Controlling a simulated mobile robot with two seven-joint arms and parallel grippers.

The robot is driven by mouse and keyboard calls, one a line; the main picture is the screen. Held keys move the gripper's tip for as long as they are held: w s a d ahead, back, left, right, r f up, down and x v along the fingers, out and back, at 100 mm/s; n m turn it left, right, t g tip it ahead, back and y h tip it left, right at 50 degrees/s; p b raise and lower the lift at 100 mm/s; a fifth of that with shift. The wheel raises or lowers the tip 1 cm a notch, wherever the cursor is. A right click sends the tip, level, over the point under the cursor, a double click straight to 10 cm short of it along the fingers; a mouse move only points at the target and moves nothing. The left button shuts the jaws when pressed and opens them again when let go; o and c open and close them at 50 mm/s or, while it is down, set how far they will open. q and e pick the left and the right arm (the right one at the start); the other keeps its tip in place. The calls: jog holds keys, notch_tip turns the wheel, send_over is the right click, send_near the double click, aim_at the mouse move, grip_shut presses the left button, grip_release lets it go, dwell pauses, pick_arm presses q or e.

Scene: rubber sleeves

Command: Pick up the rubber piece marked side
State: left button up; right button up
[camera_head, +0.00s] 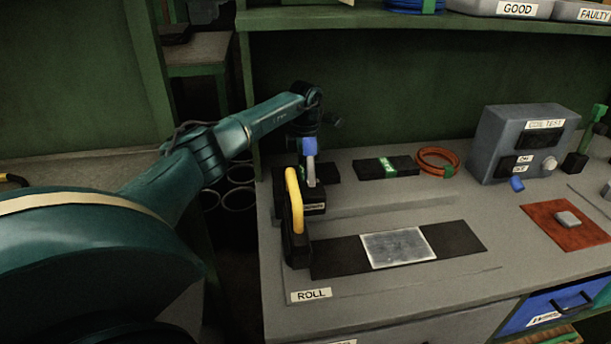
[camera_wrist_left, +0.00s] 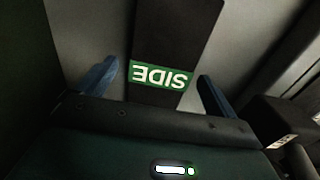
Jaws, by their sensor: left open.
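The rubber piece marked SIDE (camera_wrist_left: 175,40) is a dark flat strip with a green label, upside down in the left wrist view. It lies between the two blue fingers of my left gripper (camera_wrist_left: 157,80), which are apart with a gap on each side of it. In the head view my left gripper (camera_head: 310,165) points down over the back left of the bench. A dark piece (camera_head: 327,173) shows there, partly hidden behind the gripper. My right gripper is in neither view.
A yellow-handled tool (camera_head: 295,205) and a labelled black box (camera_head: 314,208) stand close to the gripper. A dark strip (camera_head: 455,238) carries a grey sheet (camera_head: 398,247) in front.

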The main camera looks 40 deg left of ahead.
pick_arm(q)
jog(key=c, duration=1.2)
jog(key=shift+c, duration=0.2)
jog(key=shift+r, duration=0.15)
